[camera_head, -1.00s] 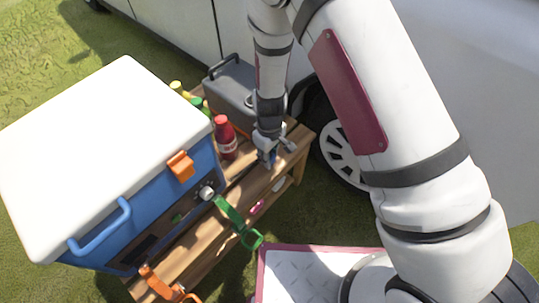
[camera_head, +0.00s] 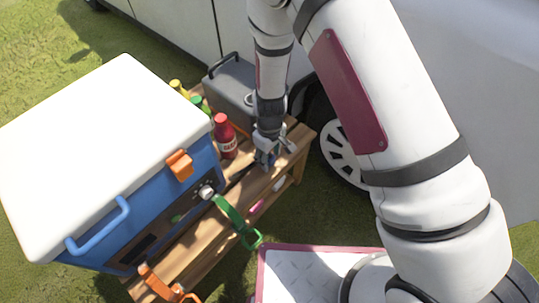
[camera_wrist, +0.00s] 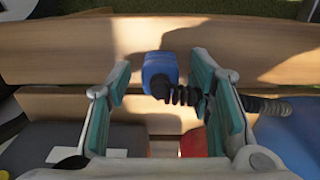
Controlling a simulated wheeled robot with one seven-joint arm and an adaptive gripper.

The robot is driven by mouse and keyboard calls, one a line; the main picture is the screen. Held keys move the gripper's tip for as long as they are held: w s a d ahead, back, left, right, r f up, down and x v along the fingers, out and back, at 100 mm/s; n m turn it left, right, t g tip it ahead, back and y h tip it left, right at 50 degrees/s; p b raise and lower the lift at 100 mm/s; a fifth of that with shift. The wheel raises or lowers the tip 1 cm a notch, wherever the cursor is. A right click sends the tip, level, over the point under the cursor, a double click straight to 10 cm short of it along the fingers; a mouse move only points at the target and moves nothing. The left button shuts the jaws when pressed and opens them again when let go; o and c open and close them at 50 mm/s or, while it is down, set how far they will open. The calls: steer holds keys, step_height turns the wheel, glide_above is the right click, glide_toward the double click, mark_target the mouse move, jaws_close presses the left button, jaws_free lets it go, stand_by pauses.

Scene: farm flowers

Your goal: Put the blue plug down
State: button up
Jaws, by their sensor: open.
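The blue plug (camera_wrist: 160,70) lies on the wooden bench (camera_wrist: 60,50) in the wrist view, with its black coiled cord (camera_wrist: 188,96) running off to the right. My gripper (camera_wrist: 160,85) is open around it, with one teal-padded finger on each side. There is a gap between the plug and the left finger; the right finger is closer and crosses the cord. In the head view my gripper (camera_head: 275,150) is low over the right end of the bench (camera_head: 255,185), and the plug (camera_head: 265,159) shows only as a small blue patch under it.
A blue cooler (camera_head: 165,215) with a white lid stands left on the bench. A red bottle (camera_head: 225,138) and a grey toolbox (camera_head: 232,85) are close to my gripper. Green (camera_head: 235,220) and orange (camera_head: 160,285) clamps sit at the front. A white vehicle stands behind.

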step_height(320, 180, up, 13)
steer(key=p, duration=0.4)
steer(key=shift+p, duration=0.3)
step_height(320, 180, up, 11)
steer(key=m, duration=0.2)
glide_above(270, 154)
steer(key=d, duration=0.4)
steer(key=s+d+r+m+y, duration=0.1)
steer(key=s+d+r, duration=0.25)
steer(key=r, duration=0.25)
steer(key=s+d+r+m, duration=0.2)
steer(key=s+d+r, duration=0.15)
steer(key=r, duration=0.35)
steer(key=s+d+r+m, duration=0.2)
steer(key=s+d+r, duration=0.2)
steer(key=s, duration=0.7)
steer(key=s+d+r+m+h, duration=0.1)
steer(key=s+d+r+m, duration=0.2)
steer(key=s+d, duration=0.3)
steer(key=s+r, duration=0.1)
steer(key=s, duration=0.4)
steer(key=shift+d+r, duration=0.25)
steer(key=shift+d, duration=0.1)
